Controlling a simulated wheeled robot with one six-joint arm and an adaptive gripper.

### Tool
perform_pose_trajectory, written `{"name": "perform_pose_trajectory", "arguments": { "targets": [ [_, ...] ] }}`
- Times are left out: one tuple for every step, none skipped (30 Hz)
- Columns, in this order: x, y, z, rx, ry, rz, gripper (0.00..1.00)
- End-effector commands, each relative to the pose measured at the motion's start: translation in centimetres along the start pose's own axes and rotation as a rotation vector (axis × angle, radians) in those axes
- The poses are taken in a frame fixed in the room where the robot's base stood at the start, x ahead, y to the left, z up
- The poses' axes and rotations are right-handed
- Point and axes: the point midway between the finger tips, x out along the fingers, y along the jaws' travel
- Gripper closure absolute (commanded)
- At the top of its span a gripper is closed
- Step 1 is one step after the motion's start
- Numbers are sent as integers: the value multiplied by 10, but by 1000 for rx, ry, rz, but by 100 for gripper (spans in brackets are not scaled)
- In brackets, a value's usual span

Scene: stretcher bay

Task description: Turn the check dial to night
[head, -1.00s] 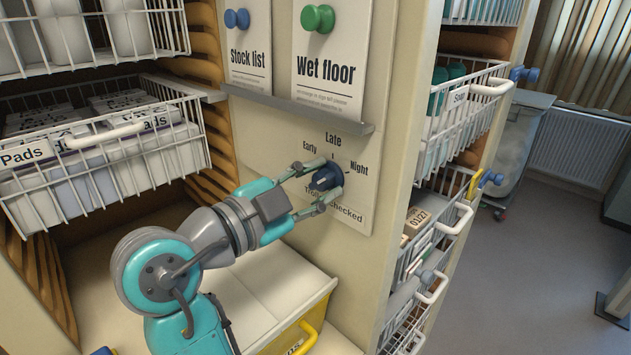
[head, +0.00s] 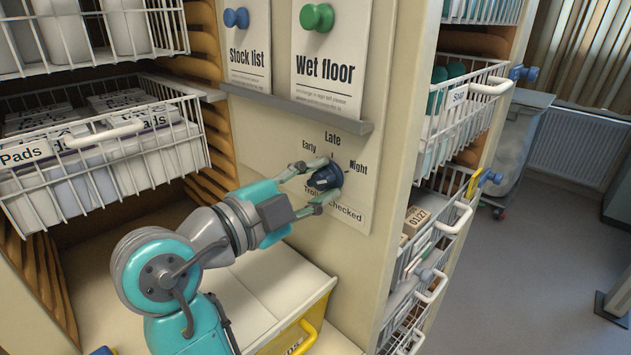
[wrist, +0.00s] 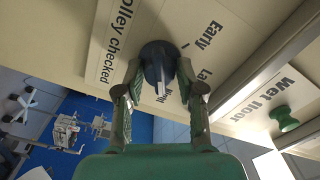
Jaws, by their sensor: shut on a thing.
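The check dial (head: 323,178) is a dark blue knob on a cream panel (head: 262,135) marked Early, Late and Night. My gripper (head: 326,182) is shut on the dial, with one finger on each side of it. In the wrist view the dial (wrist: 158,62) sits between my fingertips (wrist: 158,78). A white line on its near side points toward the Night label (wrist: 170,94), which is partly hidden. I cannot tell whether the line meets the Night mark exactly.
A grey ledge (head: 300,111) runs above the dial, under the Wet floor card (head: 328,70) and Stock list card (head: 248,58). Wire baskets (head: 105,160) stand at left, and more (head: 462,110) at right. A yellow-fronted drawer (head: 300,330) is below my arm.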

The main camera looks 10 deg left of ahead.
Motion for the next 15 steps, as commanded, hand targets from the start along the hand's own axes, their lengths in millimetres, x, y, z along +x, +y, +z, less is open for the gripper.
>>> {"name": "perform_pose_trajectory", "arguments": {
  "targets": [
    [4,-2,0,2,2,-5,60],
    [4,-2,0,1,3,-5,52],
    [4,-2,0,1,3,-5,45],
    [4,-2,0,1,3,-4,45],
    [4,-2,0,0,3,-4,45],
    [3,-2,0,0,3,-4,45],
    [3,-1,0,0,3,-3,45],
    [3,-1,0,0,3,-3,45],
    [3,-1,0,0,2,-3,45],
    [2,-1,0,0,2,-3,45],
    [2,-1,0,0,2,-3,45],
    [2,-1,0,0,2,-3,45],
    [2,-1,0,0,2,-2,45],
    [2,-1,0,0,2,-2,45],
    [2,-1,0,0,2,-2,45]
  ]
}}
